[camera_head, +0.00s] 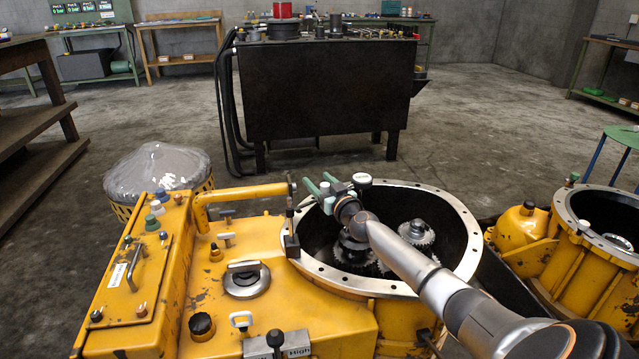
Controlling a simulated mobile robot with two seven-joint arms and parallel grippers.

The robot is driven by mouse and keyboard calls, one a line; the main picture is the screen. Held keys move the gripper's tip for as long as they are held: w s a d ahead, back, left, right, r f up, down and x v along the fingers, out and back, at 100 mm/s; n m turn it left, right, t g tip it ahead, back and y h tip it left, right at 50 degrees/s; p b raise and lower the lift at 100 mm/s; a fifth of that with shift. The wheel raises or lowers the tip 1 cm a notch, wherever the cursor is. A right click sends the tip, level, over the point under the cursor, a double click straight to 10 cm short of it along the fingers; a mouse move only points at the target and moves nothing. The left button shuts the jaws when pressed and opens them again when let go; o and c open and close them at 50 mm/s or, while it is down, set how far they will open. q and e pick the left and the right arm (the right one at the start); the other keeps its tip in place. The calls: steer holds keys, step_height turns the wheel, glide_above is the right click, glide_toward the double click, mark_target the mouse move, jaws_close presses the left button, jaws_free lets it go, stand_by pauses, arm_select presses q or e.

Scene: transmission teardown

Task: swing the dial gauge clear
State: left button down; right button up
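The dial gauge (362,180) shows as a small pale round head at the far rim of the yellow transmission housing (260,225). Its dark stand post (290,205) rises from a black block base (292,246) on the left of the housing's round flange (455,220). My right gripper (319,184) has green fingers and is between post and gauge head, over the round opening. The two fingers show apart, with a gap between the tips. I cannot tell whether they touch the gauge's arm, which is mostly hidden. My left gripper is out of view.
Toothed gears (415,235) sit inside the opening, partly under my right arm. A second yellow housing (565,240) stands at the right. A wrapped bundle (158,170) is behind the left side. A dark bench (325,85) stands farther back, with open floor before it.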

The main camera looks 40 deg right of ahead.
jaws_close()
stand_by(1.3)
